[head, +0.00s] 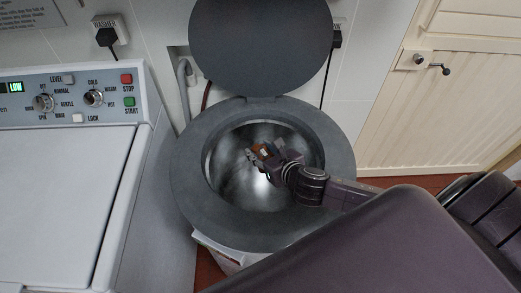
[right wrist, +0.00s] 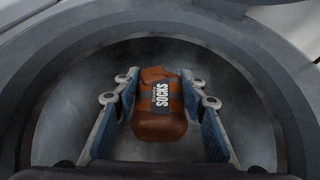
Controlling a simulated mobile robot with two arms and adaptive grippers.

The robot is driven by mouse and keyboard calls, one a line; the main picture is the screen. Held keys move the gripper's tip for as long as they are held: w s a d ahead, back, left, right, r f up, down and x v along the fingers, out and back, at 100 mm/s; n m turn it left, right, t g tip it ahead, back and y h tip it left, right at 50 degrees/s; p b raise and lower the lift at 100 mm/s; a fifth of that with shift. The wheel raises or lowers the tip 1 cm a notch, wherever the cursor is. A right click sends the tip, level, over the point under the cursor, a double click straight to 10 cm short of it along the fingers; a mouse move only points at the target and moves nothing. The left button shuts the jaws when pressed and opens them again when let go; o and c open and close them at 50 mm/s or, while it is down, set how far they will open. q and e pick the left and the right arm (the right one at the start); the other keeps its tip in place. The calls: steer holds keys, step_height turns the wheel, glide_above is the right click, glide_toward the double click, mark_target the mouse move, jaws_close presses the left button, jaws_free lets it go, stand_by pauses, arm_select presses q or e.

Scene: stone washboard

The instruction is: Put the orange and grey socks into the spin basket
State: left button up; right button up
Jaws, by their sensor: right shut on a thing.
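The orange and grey socks (right wrist: 157,122), a rolled bundle with a dark SOCKS label, sit between the blue-padded fingers of my right gripper (right wrist: 160,88) in the right wrist view. How deep the socks hang is hard to tell. My left gripper is not in view.
The dark grey spinner rim (head: 190,185) surrounds the opening. Its round lid (head: 260,45) stands open at the back. A white washer (head: 65,200) with a control panel is close on the left. A cream cupboard door (head: 440,115) is at the right.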

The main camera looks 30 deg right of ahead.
steer(key=o, duration=1.3)
steer(key=shift+o, duration=0.2)
steer(key=v, duration=1.2)
steer(key=shift+r, duration=0.1)
